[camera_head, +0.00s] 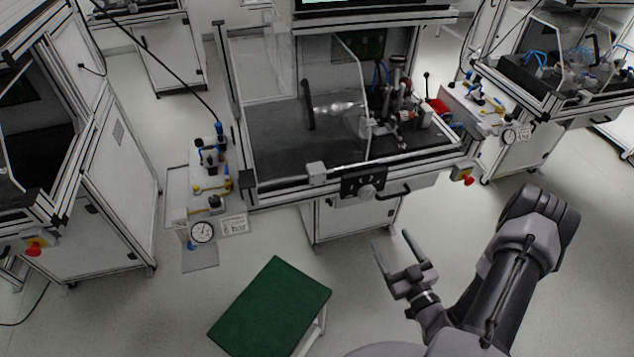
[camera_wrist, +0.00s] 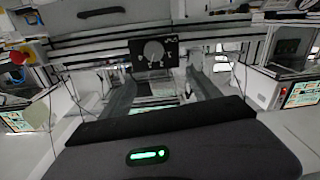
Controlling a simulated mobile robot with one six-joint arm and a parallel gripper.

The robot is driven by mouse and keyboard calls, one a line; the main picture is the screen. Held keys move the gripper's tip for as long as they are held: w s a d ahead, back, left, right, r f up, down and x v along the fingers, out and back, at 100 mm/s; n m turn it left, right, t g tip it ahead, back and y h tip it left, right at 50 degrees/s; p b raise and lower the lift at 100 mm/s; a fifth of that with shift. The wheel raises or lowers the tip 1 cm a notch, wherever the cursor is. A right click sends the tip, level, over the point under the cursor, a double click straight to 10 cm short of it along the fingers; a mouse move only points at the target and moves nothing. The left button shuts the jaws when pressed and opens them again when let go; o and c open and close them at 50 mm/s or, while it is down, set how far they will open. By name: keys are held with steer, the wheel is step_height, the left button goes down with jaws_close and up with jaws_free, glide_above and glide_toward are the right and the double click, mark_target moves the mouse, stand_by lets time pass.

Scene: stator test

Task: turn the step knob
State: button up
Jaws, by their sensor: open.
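The step knob (camera_head: 367,191) is a round grey knob on a small black panel (camera_head: 349,187) at the front edge of the middle test station. In the wrist view the knob (camera_wrist: 153,50) shows face-on, with white marks beside it on the black panel (camera_wrist: 172,60). My gripper (camera_head: 390,238) is open and empty, below and a little right of the knob in the head view, and apart from it. In the wrist view its two fingers (camera_wrist: 160,78) reach forward on either side, below the panel.
A pressure gauge (camera_head: 202,231) hangs at the station's left. A green-topped stool (camera_head: 270,308) stands on the floor at front left. Floor between my gripper and the station looks clear.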

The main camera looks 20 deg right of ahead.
mark_target(368, 195)
steer(key=shift+m+h, duration=0.3)
steer(key=shift+m, duration=0.2)
steer(key=w+b, duration=0.1)
steer(key=w, duration=0.4)
steer(key=w+b, duration=0.1)
steer(key=w, duration=0.5)
steer(key=w+b, duration=0.1)
steer(key=w, duration=0.5)
steer(key=shift+d+f+b, duration=0.15)
steer(key=shift+f+b, duration=0.15)
steer(key=shift+f, duration=0.1)
steer(key=shift+s, duration=0.1)
steer(key=c, duration=1.4)
